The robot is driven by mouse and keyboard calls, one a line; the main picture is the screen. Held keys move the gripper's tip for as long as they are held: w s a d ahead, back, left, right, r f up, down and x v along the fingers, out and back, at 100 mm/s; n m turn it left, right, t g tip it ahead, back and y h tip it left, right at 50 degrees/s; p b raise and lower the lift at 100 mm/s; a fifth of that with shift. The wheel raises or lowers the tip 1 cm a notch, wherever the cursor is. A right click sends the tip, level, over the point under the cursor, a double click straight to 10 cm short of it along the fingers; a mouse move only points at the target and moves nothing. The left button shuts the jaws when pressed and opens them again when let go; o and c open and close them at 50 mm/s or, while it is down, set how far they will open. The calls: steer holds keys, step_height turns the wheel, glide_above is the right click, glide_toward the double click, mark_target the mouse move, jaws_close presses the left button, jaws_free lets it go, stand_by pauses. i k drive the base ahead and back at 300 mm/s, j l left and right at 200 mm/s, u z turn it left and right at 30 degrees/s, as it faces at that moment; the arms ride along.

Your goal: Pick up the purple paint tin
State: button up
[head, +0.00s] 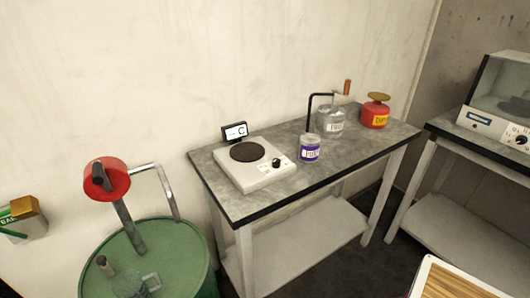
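The purple paint tin (310,149) stands upright on the grey-topped table (222,194), near its front edge. It has a pale lid and a purple side with a white label. It is just right of a white hot plate and in front of a clear container. My gripper is not in view.
The hot plate (254,167), a small "C" sign (235,132), the clear container (331,122) and a red can (375,113) share the table. A green drum (180,262) with a red-topped pump stands at left. A second table (470,140) is at right. A wooden-topped surface (452,283) is at lower right.

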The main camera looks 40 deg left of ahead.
mark_target(309, 144)
steer(key=u, duration=1.5)
